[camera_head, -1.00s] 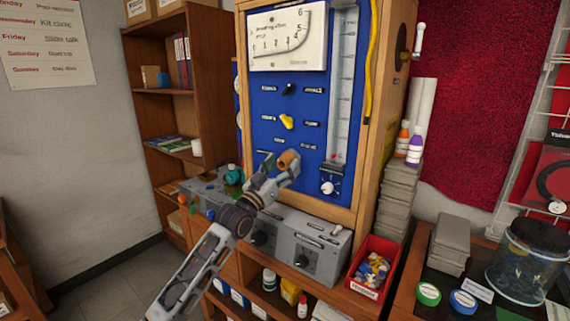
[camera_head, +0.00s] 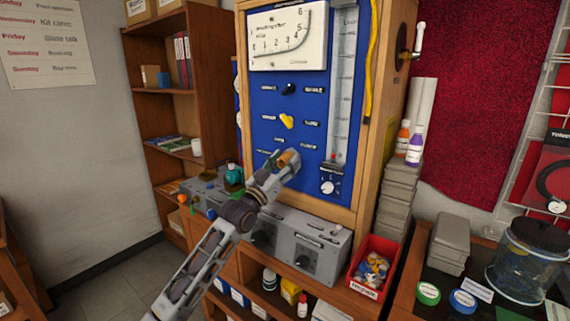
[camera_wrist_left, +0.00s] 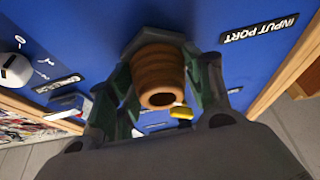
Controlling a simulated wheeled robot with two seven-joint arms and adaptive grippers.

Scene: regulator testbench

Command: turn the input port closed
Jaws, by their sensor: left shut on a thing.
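An orange-brown ribbed, hollow fitting (camera_wrist_left: 160,75) stands out from the blue panel (camera_head: 262,60), beside the INPUT PORT label (camera_wrist_left: 259,28) in the left wrist view. It is the input port, and it also shows as a small orange piece in the head view (camera_head: 289,158). My left gripper (camera_wrist_left: 160,62) has its dark green fingers on both sides of the fitting and is shut on it. In the head view my left gripper (camera_head: 279,162) is at the lower middle of the panel. The fingertip contact is partly hidden. My right gripper is not in view.
A yellow knob (camera_head: 287,121) and a black knob (camera_head: 289,88) sit above the gripper. A white dial (camera_head: 328,187) is to its lower right. Grey boxes (camera_head: 304,245) stand on the bench below. A red bin (camera_head: 376,247) is at the right.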

